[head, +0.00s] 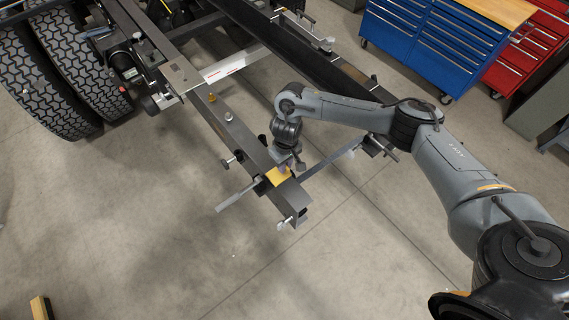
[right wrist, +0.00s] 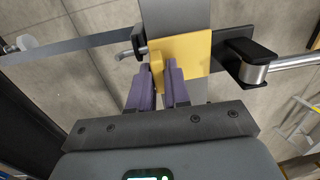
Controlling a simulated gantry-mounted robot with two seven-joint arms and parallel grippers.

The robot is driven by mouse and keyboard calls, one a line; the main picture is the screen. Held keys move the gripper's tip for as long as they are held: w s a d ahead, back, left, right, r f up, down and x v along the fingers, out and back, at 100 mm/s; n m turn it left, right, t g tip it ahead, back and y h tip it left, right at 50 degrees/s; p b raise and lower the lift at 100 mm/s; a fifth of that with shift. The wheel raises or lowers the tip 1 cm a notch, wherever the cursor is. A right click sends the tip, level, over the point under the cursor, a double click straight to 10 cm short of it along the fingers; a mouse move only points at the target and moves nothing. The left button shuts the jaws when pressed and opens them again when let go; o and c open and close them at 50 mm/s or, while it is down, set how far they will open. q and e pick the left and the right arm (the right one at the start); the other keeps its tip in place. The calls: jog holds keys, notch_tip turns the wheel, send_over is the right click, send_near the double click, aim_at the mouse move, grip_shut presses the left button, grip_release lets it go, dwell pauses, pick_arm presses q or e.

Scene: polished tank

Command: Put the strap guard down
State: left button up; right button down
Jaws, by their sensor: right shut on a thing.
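The strap guard looks to be the yellow angled piece (head: 279,176) at the near end of the dark frame rail (head: 240,135) in the head view. In the right wrist view the yellow guard (right wrist: 190,52) lies flat against the rail, with a raised tab toward me. My right gripper (head: 285,167) is over the rail end. Its purple fingers (right wrist: 160,78) are shut on the guard's tab. The guard's underside is hidden, so I cannot tell whether it rests fully on the rail. My left gripper is not in view.
A grey flat bar (head: 328,160) runs across beside the guard. A black clamp with a metal roller (right wrist: 250,63) sits close right of it in the wrist view. Large tires (head: 70,60) stand at upper left; a blue tool cabinet (head: 430,40) is at the back.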

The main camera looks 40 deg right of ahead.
jog(key=c, duration=1.1)
grip_release()
jog(key=shift+f, duration=0.1)
